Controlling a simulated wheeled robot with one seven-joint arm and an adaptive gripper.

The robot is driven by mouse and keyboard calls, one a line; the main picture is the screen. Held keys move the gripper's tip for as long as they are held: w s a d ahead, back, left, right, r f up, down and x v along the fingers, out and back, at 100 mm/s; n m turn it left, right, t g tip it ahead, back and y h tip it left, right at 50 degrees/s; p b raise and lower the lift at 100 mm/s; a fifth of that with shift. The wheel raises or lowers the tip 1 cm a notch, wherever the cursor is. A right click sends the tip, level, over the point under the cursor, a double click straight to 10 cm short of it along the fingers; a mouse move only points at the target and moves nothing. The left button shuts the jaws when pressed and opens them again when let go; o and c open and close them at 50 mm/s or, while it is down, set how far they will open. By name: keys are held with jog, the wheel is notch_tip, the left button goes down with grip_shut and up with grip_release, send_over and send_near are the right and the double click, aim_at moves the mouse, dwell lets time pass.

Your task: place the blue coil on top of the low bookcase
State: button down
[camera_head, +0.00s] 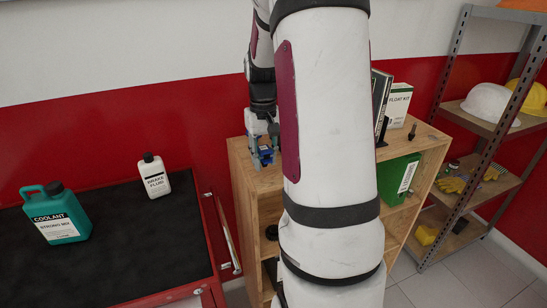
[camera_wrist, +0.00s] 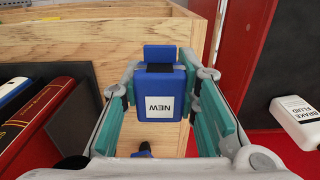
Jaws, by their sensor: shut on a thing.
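My gripper (camera_head: 263,160) is shut on the blue coil (camera_head: 266,151), at the left end of the low bookcase (camera_head: 250,181) in the head view. In the wrist view, the blue coil (camera_wrist: 160,80) is a blue block with a white NEW label and a black band, between the two teal fingers of my gripper (camera_wrist: 162,100). Pale wood of the bookcase (camera_wrist: 120,42) lies behind it. I cannot tell whether the coil touches the wood. My arm hides the middle of the bookcase top in the head view.
A dark binder (camera_head: 380,98), a FLOAT KIT box (camera_head: 398,104) and a small dark item (camera_head: 412,132) stand on the bookcase top. A green box (camera_head: 399,180) is on a shelf below. A black-topped red bench (camera_head: 110,235) at left holds coolant (camera_head: 57,215) and brake fluid (camera_head: 154,176) bottles.

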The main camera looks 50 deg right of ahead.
aim_at(269, 169)
jog(key=d, duration=0.1)
jog(key=w+d, duration=0.1)
jog(key=d, duration=0.2)
jog(key=shift+w+f, duration=0.25)
jog(key=shift+w, duration=0.05)
jog(key=shift+f+p, duration=0.6)
jog(key=shift+f, duration=1.1)
jog(key=shift+f, duration=0.15)
jog(key=c, duration=1.2)
grip_release()
jog(key=shift+c, duration=0.2)
